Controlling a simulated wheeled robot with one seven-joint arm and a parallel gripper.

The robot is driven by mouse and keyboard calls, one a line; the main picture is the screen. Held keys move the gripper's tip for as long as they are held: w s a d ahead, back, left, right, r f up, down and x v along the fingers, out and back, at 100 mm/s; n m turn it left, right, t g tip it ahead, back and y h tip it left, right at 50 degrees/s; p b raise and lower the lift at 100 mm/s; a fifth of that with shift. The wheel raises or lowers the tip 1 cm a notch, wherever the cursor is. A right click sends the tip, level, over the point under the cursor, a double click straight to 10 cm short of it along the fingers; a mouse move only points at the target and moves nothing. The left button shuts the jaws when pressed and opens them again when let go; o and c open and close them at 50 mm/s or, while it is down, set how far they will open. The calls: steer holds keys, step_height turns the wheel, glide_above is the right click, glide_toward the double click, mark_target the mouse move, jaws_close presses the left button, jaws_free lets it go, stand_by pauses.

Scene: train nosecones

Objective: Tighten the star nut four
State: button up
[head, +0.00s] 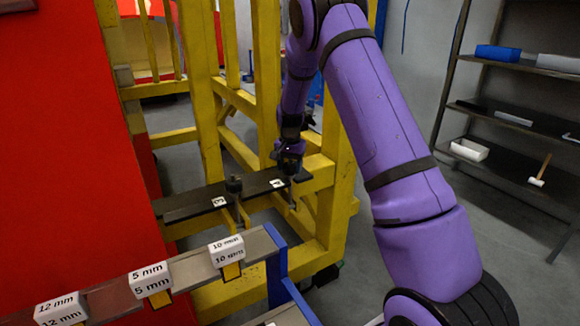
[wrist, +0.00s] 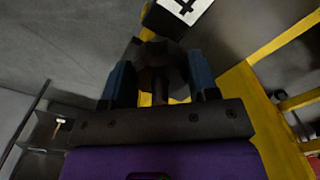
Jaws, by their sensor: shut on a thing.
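Star nut four is a dark knob (wrist: 160,72) between the two blue-grey fingers of my gripper (wrist: 160,85) in the wrist view. The fingers are closed on its sides. A white label marked 4 (wrist: 186,8) is just beyond it. In the head view my gripper (head: 290,160) is at the right end of a dark bar (head: 190,205) on the yellow frame, beside a small white label (head: 277,183). There the nut is hidden by the gripper or too small to make out.
Another black knob (head: 234,186) with a label (head: 219,201) stands left of my gripper on the bar. A grey rail (head: 195,272) with labelled blocks (head: 151,280) is in front. A red panel (head: 70,130) stands left, yellow posts (head: 265,70) surround the bar, and shelves (head: 510,120) are right.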

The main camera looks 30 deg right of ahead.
steer(key=shift+m, duration=1)
steer(key=o, duration=0.9)
step_height(320, 180, up, 11)
steer(key=shift+f, duration=0.1)
